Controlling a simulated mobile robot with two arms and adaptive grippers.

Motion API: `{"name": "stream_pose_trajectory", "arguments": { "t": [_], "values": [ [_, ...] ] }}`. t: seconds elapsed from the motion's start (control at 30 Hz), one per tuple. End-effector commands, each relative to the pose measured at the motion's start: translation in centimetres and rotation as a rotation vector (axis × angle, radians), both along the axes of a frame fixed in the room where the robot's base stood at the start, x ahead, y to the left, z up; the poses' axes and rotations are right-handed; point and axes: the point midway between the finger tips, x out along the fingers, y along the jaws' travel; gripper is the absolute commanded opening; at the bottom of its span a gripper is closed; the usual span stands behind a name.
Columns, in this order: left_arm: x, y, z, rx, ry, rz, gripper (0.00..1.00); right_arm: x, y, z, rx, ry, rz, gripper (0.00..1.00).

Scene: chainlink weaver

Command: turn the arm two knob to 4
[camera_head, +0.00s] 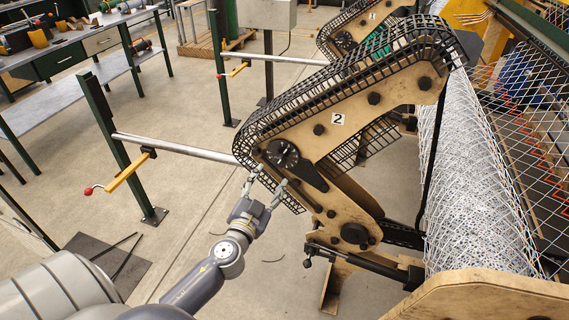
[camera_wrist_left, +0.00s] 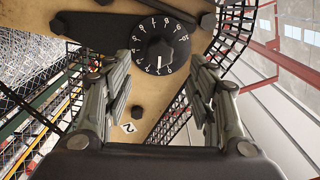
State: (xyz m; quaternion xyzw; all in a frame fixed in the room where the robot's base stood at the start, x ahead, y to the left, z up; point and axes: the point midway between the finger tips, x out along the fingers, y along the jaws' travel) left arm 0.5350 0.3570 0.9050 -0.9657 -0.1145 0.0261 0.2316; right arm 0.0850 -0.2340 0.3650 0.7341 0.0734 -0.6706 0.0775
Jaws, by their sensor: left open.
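The arm two knob (camera_head: 283,153) is a round black dial on the lower end of the tan arm plate (camera_head: 320,135) marked with a white "2" label (camera_head: 338,119). In the left wrist view the knob (camera_wrist_left: 160,45) has white numerals around its rim and a white pointer line directed down in the picture. The numeral at the pointer is too small to read surely. My left gripper (camera_head: 267,181) is open in front of the knob, at its lower side in the head view. In the wrist view its fingers (camera_wrist_left: 160,72) are spread to either side of the knob, apparently apart from it.
Black mesh guards (camera_head: 345,72) run along the arm. A second arm with a "1" label (camera_head: 372,15) stands behind. A wire mesh roll (camera_head: 468,190) is at right. A metal bar (camera_head: 180,148) on a green post (camera_head: 118,150) extends left of the knob. Open floor lies below.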

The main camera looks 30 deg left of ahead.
Motion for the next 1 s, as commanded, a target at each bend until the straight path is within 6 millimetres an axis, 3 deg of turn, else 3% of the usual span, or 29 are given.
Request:
{"name": "stream_pose_trajectory", "arguments": {
  "t": [0.2,0.5,0.93,1.0],
  "values": [
    [4.0,1.0,0.4,0.002,-0.001,0.000,0.52,0.7,1.0,1.4,0.012,-0.011,0.002,0.47],
    [8.2,2.0,0.1,0.001,0.001,0.001,0.52,0.5,0.1,1.9,0.001,-0.007,0.003,0.47],
    [9.1,2.2,0.0,-0.001,0.002,0.000,0.52,0.2,-0.4,2.0,-0.005,-0.003,0.001,0.47],
    [9.1,2.2,0.0,-0.001,0.002,0.000,0.39,0.2,-0.4,2.0,-0.005,-0.002,0.001,0.47]
  ]
}}
